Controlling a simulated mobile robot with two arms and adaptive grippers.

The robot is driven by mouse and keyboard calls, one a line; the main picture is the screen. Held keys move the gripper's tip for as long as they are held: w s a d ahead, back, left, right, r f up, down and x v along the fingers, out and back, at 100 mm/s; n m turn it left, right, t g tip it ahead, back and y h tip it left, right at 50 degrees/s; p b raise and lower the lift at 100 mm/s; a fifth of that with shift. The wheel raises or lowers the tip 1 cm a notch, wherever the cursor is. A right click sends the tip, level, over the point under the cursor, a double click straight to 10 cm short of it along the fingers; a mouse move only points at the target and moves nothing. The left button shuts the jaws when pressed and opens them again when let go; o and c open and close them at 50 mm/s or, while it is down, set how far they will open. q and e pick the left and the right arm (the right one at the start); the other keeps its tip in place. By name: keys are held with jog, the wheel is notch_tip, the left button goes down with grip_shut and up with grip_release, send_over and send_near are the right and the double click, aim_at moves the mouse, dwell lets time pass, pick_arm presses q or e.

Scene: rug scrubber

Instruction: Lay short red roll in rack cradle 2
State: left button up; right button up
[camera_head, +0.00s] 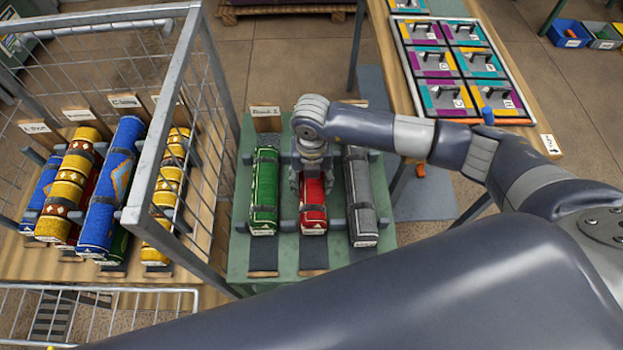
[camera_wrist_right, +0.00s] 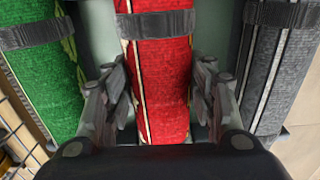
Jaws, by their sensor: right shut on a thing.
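The short red roll (camera_head: 312,205) lies on a green stand (camera_head: 240,262), between a green roll (camera_head: 264,190) and a grey roll (camera_head: 360,195). My right gripper (camera_head: 311,178) is over its upper part from above. In the right wrist view, the fingers of my right gripper (camera_wrist_right: 160,85) stand on either side of the red roll (camera_wrist_right: 165,60), shut on it. The rack (camera_head: 20,262) at the left holds blue, yellow and dark red rolls in a slanted row; which cradle is number 2 cannot be read. My left gripper is not in view.
A grey metal frame with wire mesh (camera_head: 172,120) stands between the rack and the stand. Small cards (camera_head: 265,111) stand behind the rolls. A wooden table with a tray of coloured panels (camera_head: 462,65) is at the upper right. A wire basket (camera_head: 100,290) is at the lower left.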

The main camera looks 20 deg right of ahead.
jog(key=shift+f, duration=0.2)
jog(key=o, duration=1.1)
jog(key=shift+r, duration=0.1)
jog(key=shift+r, duration=0.15)
notch_tip(320, 180, up, 12)
jog(key=shift+b, duration=0.85)
